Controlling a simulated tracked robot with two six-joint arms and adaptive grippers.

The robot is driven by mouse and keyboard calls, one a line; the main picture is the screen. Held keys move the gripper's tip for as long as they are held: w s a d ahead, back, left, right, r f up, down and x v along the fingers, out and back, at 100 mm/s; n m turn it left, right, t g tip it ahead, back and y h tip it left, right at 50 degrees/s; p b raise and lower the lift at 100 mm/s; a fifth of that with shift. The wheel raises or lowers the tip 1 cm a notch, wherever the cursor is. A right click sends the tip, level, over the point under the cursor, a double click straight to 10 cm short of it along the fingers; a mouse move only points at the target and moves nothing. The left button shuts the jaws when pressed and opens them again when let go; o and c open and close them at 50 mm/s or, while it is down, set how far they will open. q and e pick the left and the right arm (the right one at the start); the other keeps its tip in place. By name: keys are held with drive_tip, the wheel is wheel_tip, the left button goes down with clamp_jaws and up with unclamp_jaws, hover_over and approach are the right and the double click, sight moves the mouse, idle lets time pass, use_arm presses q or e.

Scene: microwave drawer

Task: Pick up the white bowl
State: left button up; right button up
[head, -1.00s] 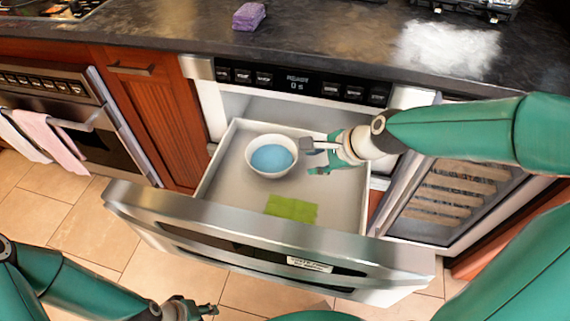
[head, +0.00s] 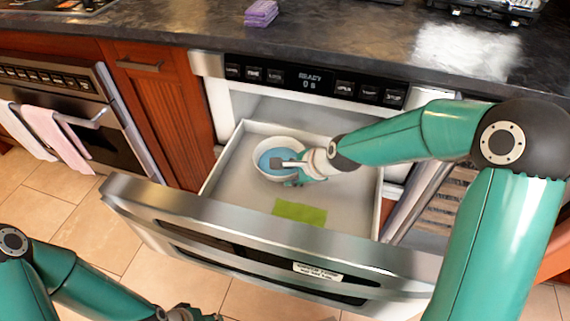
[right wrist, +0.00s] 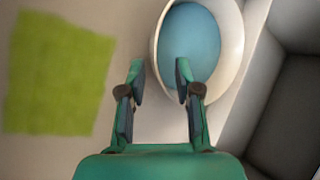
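The white bowl (head: 262,146) with blue contents sits upright inside the open microwave drawer (head: 228,190). In the right wrist view the bowl (right wrist: 237,55) is at the top, just ahead of the fingers. My right gripper (head: 286,172) is at the bowl's right side and covers part of its rim. In the right wrist view my right gripper (right wrist: 160,72) is open, its fingertips at the near rim with nothing clearly held. Whether a finger touches the bowl is hard to tell. My left gripper (head: 190,314) is at the bottom edge, partly cut off.
A green cloth-like square (head: 300,213) lies flat in the drawer and also shows in the right wrist view (right wrist: 55,75). The drawer's steel front (head: 270,235) stands nearest me. A purple sponge-like block (head: 261,13) is on the dark counter (head: 350,40).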

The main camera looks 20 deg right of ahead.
sight(284, 176)
drive_tip(key=b+x, duration=0.1)
drive_tip(key=x, duration=0.3)
drive_tip(key=shift+a, duration=0.2)
clamp_jaws()
drive_tip(key=shift+w+r, duration=0.1)
drive_tip(key=shift+r, duration=0.05)
